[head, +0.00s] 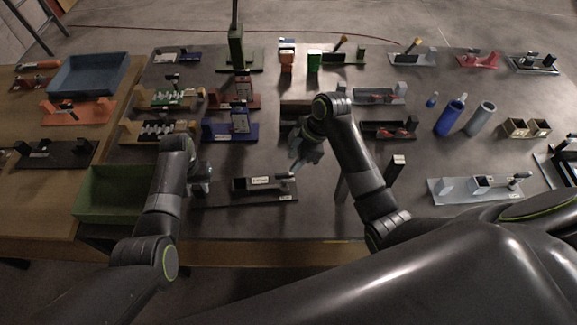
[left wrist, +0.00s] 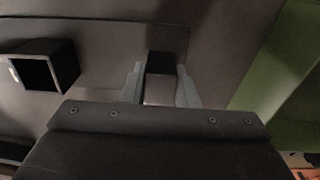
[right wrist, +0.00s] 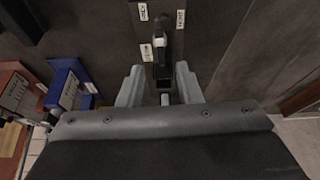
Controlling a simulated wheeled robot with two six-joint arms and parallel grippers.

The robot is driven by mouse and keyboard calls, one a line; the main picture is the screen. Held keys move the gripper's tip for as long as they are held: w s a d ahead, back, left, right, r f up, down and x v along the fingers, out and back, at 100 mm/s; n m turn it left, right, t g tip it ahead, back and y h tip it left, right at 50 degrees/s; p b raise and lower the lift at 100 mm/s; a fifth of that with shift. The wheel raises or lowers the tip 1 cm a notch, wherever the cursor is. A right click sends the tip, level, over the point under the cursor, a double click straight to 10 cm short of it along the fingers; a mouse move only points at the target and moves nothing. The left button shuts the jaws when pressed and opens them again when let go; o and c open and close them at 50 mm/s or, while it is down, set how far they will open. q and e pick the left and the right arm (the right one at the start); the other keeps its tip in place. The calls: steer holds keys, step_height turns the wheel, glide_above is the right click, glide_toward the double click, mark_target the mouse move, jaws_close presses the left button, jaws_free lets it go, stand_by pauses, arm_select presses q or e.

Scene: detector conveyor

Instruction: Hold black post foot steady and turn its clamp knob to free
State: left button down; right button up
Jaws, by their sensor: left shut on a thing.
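The black post foot (head: 245,199) is a dark flat plate near the front edge of the table, with a square open socket and small white labels. Its clamp knob (head: 289,177) sticks out at the right end of the socket. My left gripper (head: 203,182) is shut on the dark block at the foot's left end; the left wrist view shows the block (left wrist: 160,72) between the fingers and the socket (left wrist: 47,68) to the left. My right gripper (head: 300,158) is open above and behind the knob. In the right wrist view, the clamp part (right wrist: 162,62) shows between its spread fingers.
A green bin (head: 112,212) stands just left of the foot. A similar grey foot (head: 455,190) lies to the right. Behind are coloured fixtures, including a blue one (head: 230,131) and a dark one (head: 388,131).

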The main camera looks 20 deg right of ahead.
steer(key=v, duration=0.5)
steer(key=shift+d+r, duration=0.1)
steer(key=shift+r, duration=0.2)
arm_select(q)
steer(key=c, duration=1)
jaws_free()
steer(key=shift+c, duration=0.2)
